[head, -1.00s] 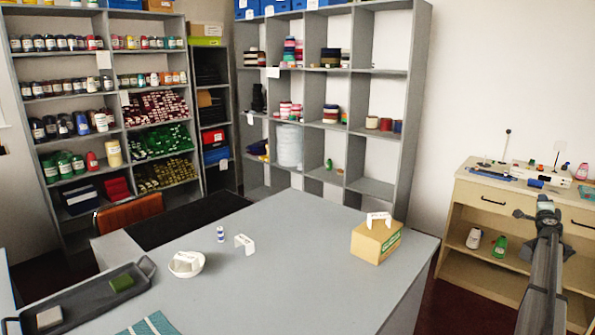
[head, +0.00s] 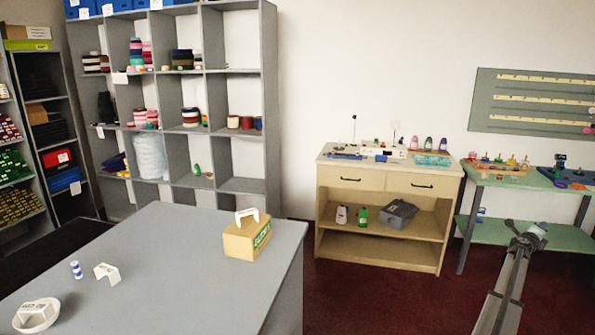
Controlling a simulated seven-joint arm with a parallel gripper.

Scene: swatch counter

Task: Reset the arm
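My arm reaches up from the lower right of the head view. My gripper (head: 528,236) is at its far end, small and seen from behind. It appears in front of the dark red floor and the green-topped table (head: 530,178). A pale bluish patch shows at its tip, and I cannot tell whether that is part of the gripper or something in it. The fingers are too small and too hidden to show if they are open or shut.
A grey counter (head: 190,260) at left bears a cardboard box (head: 247,236), a white bowl (head: 50,315), a blue-and-white spool (head: 76,270) and a folded white card (head: 107,272). A wooden cabinet (head: 390,184) and grey shelves (head: 271,120) line the wall. Open floor lies between.

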